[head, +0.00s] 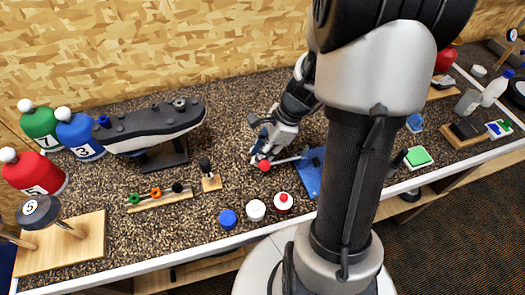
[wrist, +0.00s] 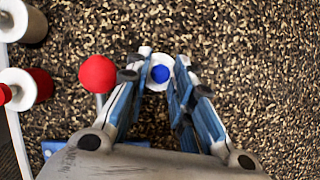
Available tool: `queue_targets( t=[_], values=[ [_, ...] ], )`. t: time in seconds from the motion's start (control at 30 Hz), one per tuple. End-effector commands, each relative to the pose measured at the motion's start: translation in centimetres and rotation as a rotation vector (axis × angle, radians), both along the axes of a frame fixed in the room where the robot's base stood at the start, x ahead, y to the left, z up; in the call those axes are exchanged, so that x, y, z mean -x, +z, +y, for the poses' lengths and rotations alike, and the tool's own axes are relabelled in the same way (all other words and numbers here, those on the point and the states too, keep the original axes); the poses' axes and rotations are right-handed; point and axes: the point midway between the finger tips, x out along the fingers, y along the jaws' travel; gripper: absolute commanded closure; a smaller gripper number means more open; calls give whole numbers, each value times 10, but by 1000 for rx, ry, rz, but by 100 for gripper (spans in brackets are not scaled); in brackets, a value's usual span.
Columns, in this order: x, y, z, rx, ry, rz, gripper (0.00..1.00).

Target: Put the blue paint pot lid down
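The blue paint pot lid (wrist: 160,74), white with a blue knob, sits between my fingertips in the wrist view, knob towards the camera. My gripper (wrist: 161,70) is closed about its sides; in the head view my gripper (head: 260,156) is over the bench behind the row of pots, and the lid cannot be made out there. I cannot tell whether the lid touches the bench. The blue paint pot (head: 228,218) stands near the front edge with a blue top showing and no white lid on it.
A white pot (head: 256,210) and a red pot (head: 283,202) with a white lid stand beside the blue pot. A red ball (wrist: 97,74) on a pale rod is close left of my fingers. A blue plate (head: 311,180) lies right of my gripper. Speckled bench (wrist: 260,70) is clear to the right.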

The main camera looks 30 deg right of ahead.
Motion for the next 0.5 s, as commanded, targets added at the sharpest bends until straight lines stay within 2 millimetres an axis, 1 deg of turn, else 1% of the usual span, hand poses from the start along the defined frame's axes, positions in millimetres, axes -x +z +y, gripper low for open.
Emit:
queue_targets(
  t=[0.27, 0.33, 0.43, 0.5],
  values=[
    [0, 1, 0, 0, 0, 0, 76],
    [0, 3, 0, 0, 1, 0, 76],
    [1, 13, -3, 1, 0, -2, 76],
    [3, 25, -7, 2, -2, -4, 76]
  ],
)
